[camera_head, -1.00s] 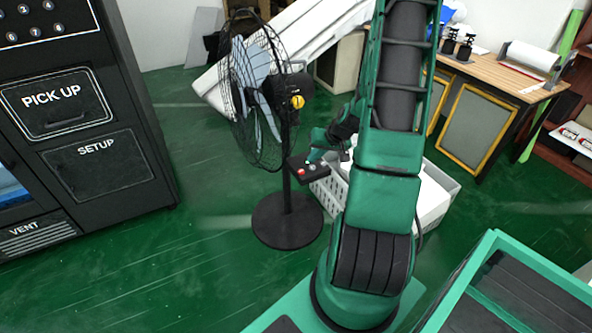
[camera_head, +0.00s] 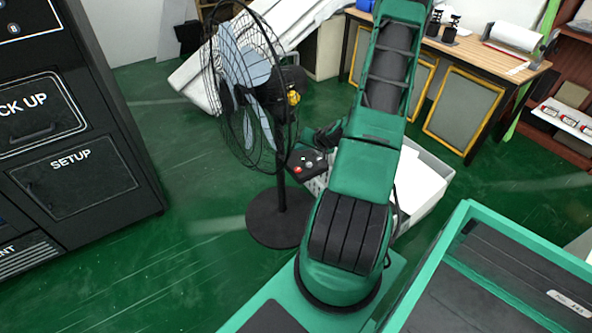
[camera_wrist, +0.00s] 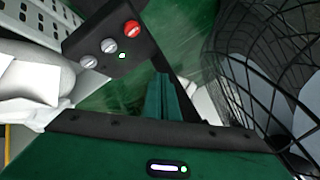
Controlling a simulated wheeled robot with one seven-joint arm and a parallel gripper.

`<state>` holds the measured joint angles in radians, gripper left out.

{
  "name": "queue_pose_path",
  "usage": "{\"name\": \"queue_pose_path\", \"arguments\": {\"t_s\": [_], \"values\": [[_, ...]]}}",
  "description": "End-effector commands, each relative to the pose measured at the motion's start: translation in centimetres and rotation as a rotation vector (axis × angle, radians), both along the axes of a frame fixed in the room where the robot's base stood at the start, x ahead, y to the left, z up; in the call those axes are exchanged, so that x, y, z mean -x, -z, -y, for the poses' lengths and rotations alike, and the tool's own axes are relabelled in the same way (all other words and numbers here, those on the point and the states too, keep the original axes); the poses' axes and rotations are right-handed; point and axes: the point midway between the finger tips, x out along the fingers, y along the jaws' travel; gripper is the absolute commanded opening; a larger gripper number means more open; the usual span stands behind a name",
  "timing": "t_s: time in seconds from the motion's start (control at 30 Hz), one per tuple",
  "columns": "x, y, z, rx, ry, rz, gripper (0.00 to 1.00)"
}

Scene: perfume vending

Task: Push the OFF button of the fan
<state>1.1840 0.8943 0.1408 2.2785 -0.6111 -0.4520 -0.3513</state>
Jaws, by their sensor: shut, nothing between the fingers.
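The black fan (camera_head: 250,90) stands upright on a round base left of my arm in the head view. Its control box (camera_head: 318,168) sticks out from the pole, with a red button (camera_head: 297,170) at its near left corner. In the wrist view the control box (camera_wrist: 101,32) is at upper left, with the red button (camera_wrist: 132,28), two grey buttons (camera_wrist: 109,45) and a small lit light (camera_wrist: 122,56). No button label is legible. My gripper (camera_wrist: 163,80) is shut and empty, its fingers apart from the box in the picture. In the head view its fingers are hard to make out.
The fan's wire cage (camera_wrist: 270,55) is close on the right of the wrist view. A white crate (camera_head: 425,190) stands behind my arm. A black vending machine (camera_head: 75,165) is at left, a wooden table (camera_head: 480,55) at back right. Green floor lies between machine and fan.

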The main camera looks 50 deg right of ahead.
Motion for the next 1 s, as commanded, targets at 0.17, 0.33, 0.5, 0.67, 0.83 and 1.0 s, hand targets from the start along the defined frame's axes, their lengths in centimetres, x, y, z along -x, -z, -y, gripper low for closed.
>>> {"name": "queue_pose_path", "arguments": {"t_s": [0.17,0.33,0.5,0.67,0.83,1.0], "values": [[0.0,0.9,-0.1,-0.003,-0.001,-0.001,0.0],[0.0,2.8,-0.1,-0.003,-0.001,-0.001,0.0],[0.0,5.0,-0.1,-0.003,-0.001,-0.001,0.0],[0.0,6.8,-0.1,-0.003,-0.001,-0.001,0.0],[0.0,8.1,-0.2,-0.002,-0.002,-0.001,0.0],[0.0,8.7,-0.1,0.0,-0.002,-0.001,0.0]]}}
